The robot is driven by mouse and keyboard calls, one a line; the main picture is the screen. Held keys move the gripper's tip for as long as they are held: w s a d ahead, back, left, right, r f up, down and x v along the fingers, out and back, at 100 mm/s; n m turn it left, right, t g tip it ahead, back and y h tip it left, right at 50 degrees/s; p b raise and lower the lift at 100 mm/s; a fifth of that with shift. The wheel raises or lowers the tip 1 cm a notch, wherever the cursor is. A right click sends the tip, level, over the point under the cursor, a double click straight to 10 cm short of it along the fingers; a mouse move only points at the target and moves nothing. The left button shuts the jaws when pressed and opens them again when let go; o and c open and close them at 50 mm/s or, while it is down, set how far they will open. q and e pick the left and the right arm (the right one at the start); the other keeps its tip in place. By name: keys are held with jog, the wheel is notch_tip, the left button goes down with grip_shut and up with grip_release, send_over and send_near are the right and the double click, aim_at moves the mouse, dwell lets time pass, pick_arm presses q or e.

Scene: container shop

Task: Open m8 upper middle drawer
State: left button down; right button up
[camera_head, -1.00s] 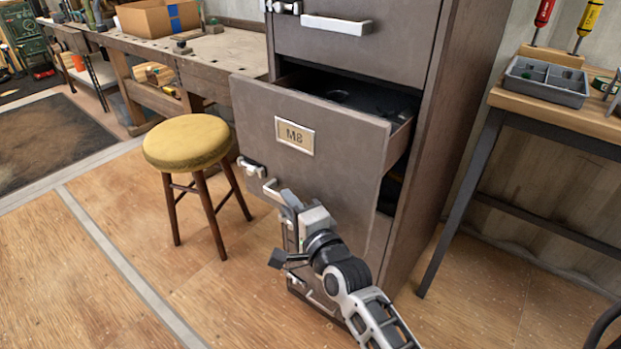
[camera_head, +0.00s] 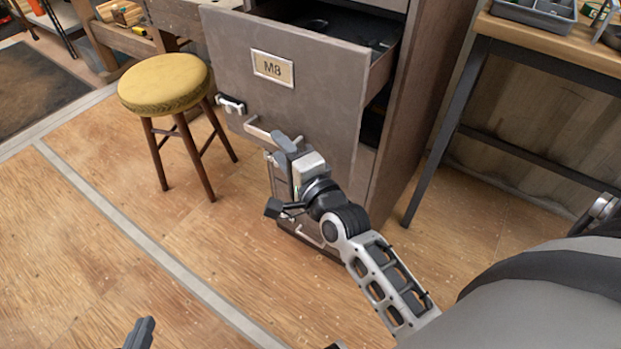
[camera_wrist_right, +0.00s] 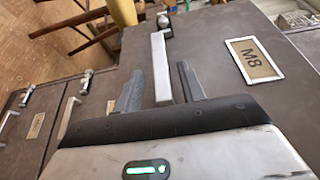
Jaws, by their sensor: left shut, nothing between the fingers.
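The M8 drawer (camera_head: 300,105) is pulled out of the grey-brown cabinet (camera_head: 425,110), with its dark inside showing over the front. Its label (camera_head: 272,68) also shows in the right wrist view (camera_wrist_right: 254,60). My right gripper (camera_head: 284,145) is at the drawer's silver handle (camera_head: 262,131). In the right wrist view its two fingers (camera_wrist_right: 160,88) stand apart, one on each side of the handle bar (camera_wrist_right: 160,60), with gaps visible, so it is open. My left gripper (camera_head: 145,326) shows only at the bottom edge, shut and empty, away from the drawer.
A yellow-topped stool (camera_head: 165,84) stands left of the drawer front. A workbench (camera_head: 180,17) is behind it. A wooden table with dark legs (camera_head: 560,45) stands right of the cabinet, holding a grey tray (camera_head: 535,12). The floor (camera_head: 200,240) in front is clear.

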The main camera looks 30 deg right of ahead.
jog(key=s+d, duration=0.1)
jog(key=s, duration=1.1)
jog(key=shift+s+p, duration=0.25)
jog(key=shift+p, duration=0.05)
